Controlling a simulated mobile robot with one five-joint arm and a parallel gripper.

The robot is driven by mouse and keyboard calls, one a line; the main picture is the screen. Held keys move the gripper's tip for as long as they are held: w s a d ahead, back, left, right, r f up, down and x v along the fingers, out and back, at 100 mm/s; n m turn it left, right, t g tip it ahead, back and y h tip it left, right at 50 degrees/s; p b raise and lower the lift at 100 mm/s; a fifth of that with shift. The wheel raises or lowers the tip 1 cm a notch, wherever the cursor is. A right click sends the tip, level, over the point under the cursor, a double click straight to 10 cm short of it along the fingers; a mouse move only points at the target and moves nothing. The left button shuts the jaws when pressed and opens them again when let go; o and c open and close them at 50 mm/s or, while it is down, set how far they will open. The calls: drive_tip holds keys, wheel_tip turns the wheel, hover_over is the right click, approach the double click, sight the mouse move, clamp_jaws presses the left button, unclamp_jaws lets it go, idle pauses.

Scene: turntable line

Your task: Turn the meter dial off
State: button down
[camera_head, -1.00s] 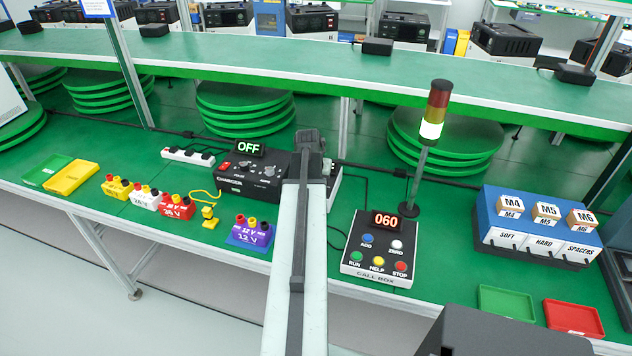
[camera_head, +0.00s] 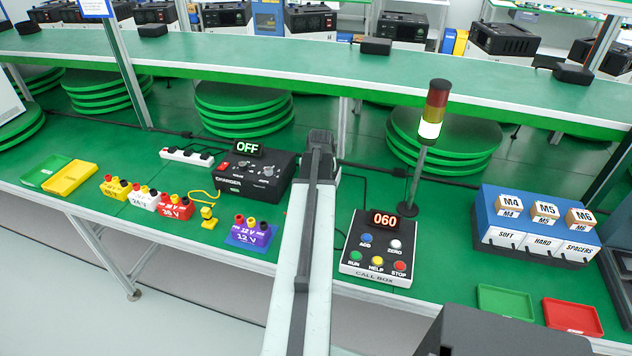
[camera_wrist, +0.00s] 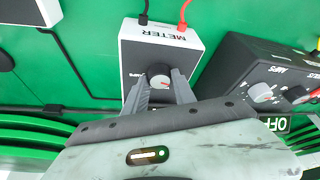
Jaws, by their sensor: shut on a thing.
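The meter (camera_wrist: 166,47) is a white box with a dark face, a black lead and a red lead; in the wrist view it sits at top centre. Its round grey dial (camera_wrist: 158,77) with a small red mark lies between the fingers of my gripper (camera_wrist: 160,84). The fingers are closed on the dial from both sides. In the head view my arm hides the meter and the gripper.
The black charger (camera_head: 250,178) stands just left of my arm, its display (camera_head: 248,148) reading OFF. The call box (camera_head: 380,262), showing 060, and a signal tower (camera_head: 432,125) stand to the right. Colored terminal blocks (camera_head: 250,236) line the front left.

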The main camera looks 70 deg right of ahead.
drive_tip(key=c, duration=1)
unclamp_jaws()
drive_tip(key=shift+c, duration=0.2)
drive_tip(key=p+v, duration=0.7)
drive_tip(key=shift+a+r, duration=0.15)
drive_tip(key=shift+r, duration=0.2)
